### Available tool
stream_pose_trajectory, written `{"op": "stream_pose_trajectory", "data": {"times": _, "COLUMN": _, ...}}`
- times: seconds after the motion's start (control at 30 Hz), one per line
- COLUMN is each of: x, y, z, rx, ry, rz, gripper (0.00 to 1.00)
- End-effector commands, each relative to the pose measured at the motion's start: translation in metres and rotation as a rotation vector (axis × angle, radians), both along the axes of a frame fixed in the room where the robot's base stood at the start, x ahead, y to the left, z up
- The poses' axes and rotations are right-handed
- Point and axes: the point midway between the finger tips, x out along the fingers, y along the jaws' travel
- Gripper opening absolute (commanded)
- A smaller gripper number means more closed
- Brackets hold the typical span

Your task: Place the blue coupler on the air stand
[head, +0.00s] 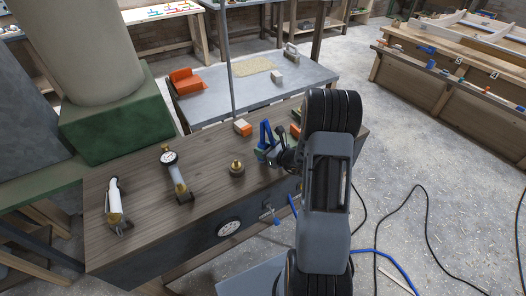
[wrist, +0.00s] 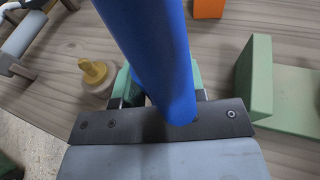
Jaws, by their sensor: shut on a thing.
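The blue coupler (wrist: 160,55) is a long blue cylinder that fills the middle of the wrist view. My gripper (wrist: 158,90) is shut on it, with the green finger parts at its sides mostly hidden. In the head view the blue piece (head: 265,136) shows at my gripper (head: 271,152), above the right part of the wooden bench. What I take as the air stand is a round base with a brass peg (head: 237,168), standing bare on the bench to the left of my gripper. It also shows at left in the wrist view (wrist: 96,76).
An orange block (head: 242,127) lies behind the stand. A green angled block (wrist: 257,80) is close to the right of my gripper. A gauge tool (head: 175,172) and a white cylinder tool (head: 115,203) lie further left. The bench (head: 205,195) is clear around the stand.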

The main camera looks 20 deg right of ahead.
Motion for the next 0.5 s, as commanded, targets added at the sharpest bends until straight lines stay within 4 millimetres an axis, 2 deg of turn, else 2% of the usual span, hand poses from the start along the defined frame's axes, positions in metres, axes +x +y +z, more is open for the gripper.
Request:
{"op": "stream_pose_trajectory", "data": {"times": 0.13, "x": 0.0006, "y": -0.0002, "z": -0.0107, "rx": 0.001, "ry": -0.002, "rz": -0.001, "gripper": 0.14}}
{"op": "stream_pose_trajectory", "data": {"times": 0.5, "x": 0.0005, "y": -0.0001, "z": -0.0141, "rx": 0.000, "ry": -0.002, "rz": -0.001, "gripper": 0.14}}
